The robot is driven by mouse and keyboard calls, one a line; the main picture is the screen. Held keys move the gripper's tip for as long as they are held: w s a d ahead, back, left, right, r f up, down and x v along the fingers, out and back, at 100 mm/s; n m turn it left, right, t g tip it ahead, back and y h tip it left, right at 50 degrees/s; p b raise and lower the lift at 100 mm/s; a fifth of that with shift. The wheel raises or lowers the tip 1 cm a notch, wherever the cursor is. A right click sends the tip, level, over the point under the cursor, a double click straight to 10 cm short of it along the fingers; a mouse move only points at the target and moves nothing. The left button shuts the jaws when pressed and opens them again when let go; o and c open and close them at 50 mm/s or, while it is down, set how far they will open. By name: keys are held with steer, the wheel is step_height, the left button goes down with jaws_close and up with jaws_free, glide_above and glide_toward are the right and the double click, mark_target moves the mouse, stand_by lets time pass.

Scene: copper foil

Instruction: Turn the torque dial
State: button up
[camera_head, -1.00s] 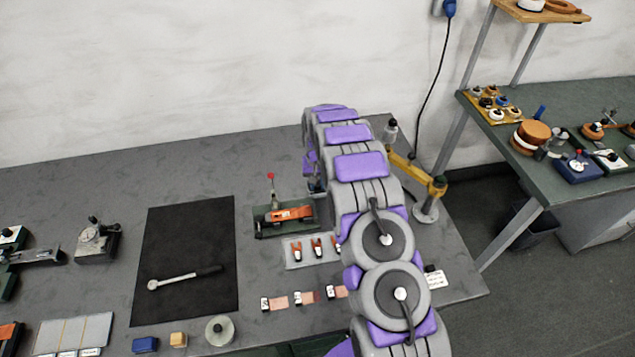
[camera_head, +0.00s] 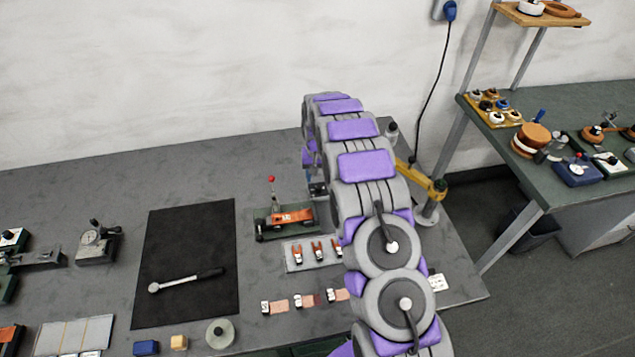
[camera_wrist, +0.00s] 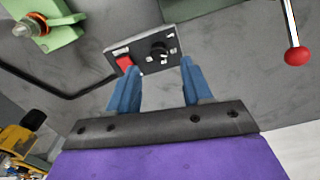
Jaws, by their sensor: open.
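In the wrist view a black round dial (camera_wrist: 159,50) sits on a small dark panel (camera_wrist: 143,55) with light marks around the dial. A red switch (camera_wrist: 124,62) is on the same panel, left of the dial. My gripper (camera_wrist: 160,66) has two blue fingers spread apart, with nothing between them. The fingertips are near the panel's lower edge, one on each side below the dial; I cannot tell whether they touch it. In the head view my arm hides most of the panel and the dial.
A green fixture with an orange part (camera_head: 292,216) and a red-tipped lever (camera_head: 271,180) stands left of my arm. A red ball knob (camera_wrist: 297,56) shows in the wrist view. A yellow arm on a stand (camera_head: 420,178) is to the right. A ratchet wrench (camera_head: 187,280) lies on the black mat (camera_head: 190,235).

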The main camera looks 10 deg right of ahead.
mark_target(318, 187)
step_height(318, 187, up, 12)
steer(key=shift+p, duration=0.4)
stand_by(0.3)
